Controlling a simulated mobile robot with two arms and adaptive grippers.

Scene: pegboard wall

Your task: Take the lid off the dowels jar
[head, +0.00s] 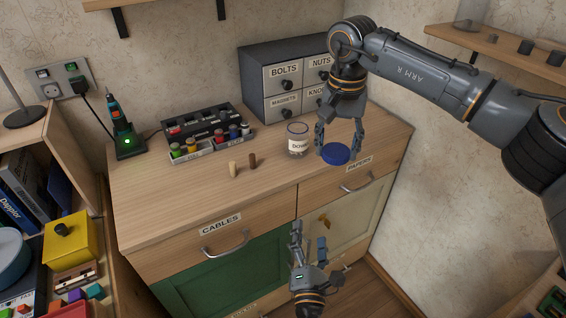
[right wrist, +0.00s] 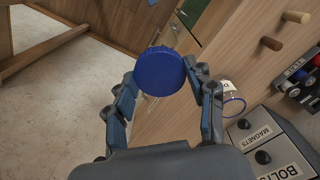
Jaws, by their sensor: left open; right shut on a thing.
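The dowels jar (head: 297,146) stands upright and open-topped on the worktop, its label partly readable. It also shows in the right wrist view (right wrist: 233,104). The round blue lid (head: 336,154) is off the jar, apart from it and to its right in the head view. My right gripper (head: 337,146) is shut on the lid, with a finger at each side; the lid (right wrist: 160,71) fills the gap between the fingers in the right wrist view. My left gripper (head: 310,240) is open and empty, low in front of the cabinet.
The worktop's front left (head: 170,210) is bare.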

